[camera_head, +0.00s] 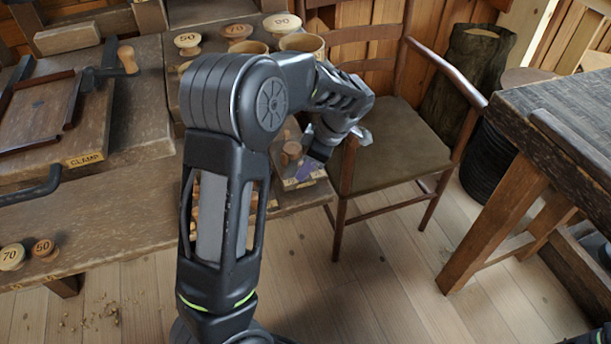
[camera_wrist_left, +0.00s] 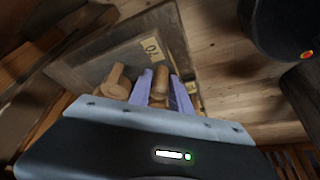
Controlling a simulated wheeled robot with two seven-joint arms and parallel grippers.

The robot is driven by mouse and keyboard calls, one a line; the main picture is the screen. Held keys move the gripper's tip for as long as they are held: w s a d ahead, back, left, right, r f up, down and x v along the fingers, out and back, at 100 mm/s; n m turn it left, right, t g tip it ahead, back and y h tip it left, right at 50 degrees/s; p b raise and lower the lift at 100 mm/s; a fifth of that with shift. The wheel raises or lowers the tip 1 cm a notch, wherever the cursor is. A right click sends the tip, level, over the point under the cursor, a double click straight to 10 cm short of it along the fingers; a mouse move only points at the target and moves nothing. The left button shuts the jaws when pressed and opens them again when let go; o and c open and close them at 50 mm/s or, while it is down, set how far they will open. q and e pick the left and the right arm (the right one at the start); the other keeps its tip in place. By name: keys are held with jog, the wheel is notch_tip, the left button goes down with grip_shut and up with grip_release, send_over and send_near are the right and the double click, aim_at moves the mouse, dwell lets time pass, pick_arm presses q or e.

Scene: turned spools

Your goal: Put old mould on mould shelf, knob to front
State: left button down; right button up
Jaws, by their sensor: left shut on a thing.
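My left gripper (camera_head: 322,150) is beyond the bench corner, beside the chair; my arm hides much around it. In the left wrist view its two purple fingers (camera_wrist_left: 160,90) are closed around a wooden knob (camera_wrist_left: 160,78). I cannot tell what lies below that knob, nor whether it belongs to the old mould. A second wooden knob (camera_wrist_left: 117,80) stands just left of the fingers, and a knob also shows in the head view (camera_head: 291,149). Below is a flat board (camera_wrist_left: 105,62) with a yellow label reading 70. I cannot identify the mould shelf. My right gripper is not in view.
Numbered spools (camera_head: 188,41) stand on the bench back. A frame (camera_head: 40,115) and a CLAMP label are at left; spools 70 and 50 (camera_head: 43,248) sit lower left. A chair (camera_head: 395,145) is right of the gripper, a dark table (camera_head: 570,115) farther right. Floor between is clear.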

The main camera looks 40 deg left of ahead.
pick_arm(q)
jog(key=shift+f+b, duration=0.3)
jog(key=shift+f, duration=1.45)
jog(key=c, duration=1.2)
grip_release()
jog(key=shift+r, duration=0.1)
jog(key=p+v, duration=0.1)
jog(key=v, duration=1)
jog(key=shift+w+d+r+p, duration=0.1)
jog(key=shift+d+r+p, duration=0.05)
jog(key=shift+r+p, duration=0.25)
jog(key=shift+f, duration=0.1)
